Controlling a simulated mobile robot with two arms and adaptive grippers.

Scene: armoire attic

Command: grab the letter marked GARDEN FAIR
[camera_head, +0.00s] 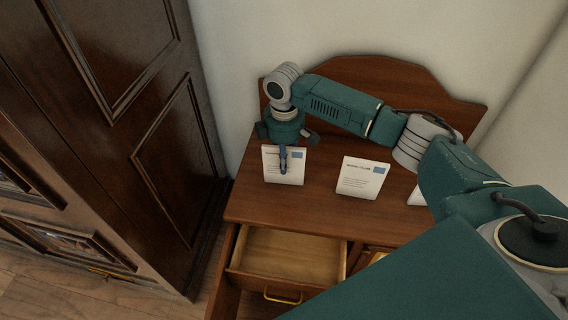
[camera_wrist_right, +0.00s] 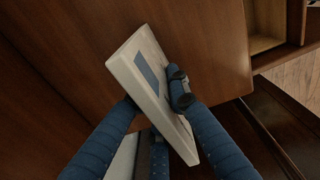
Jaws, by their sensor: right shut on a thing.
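Three white letters are on the desk. The left letter (camera_head: 292,175) is between the fingers of my right gripper (camera_head: 283,158), which is shut on it. In the right wrist view my gripper (camera_wrist_right: 156,95) has a finger on each side of this letter (camera_wrist_right: 139,68), which is tilted and shows a blue patch. A middle letter (camera_head: 360,180) stands apart to the right, with a blue patch at its upper right. A right letter (camera_head: 416,197) is mostly hidden behind my arm. The headings are too small to read surely. My left gripper is out of view.
The wooden desk (camera_head: 318,210) has a raised back board (camera_head: 385,76). An open, empty drawer (camera_head: 290,252) juts from its front below the letters. A dark armoire (camera_head: 150,130) stands close on the left. Bare desk top lies between the left and middle letters.

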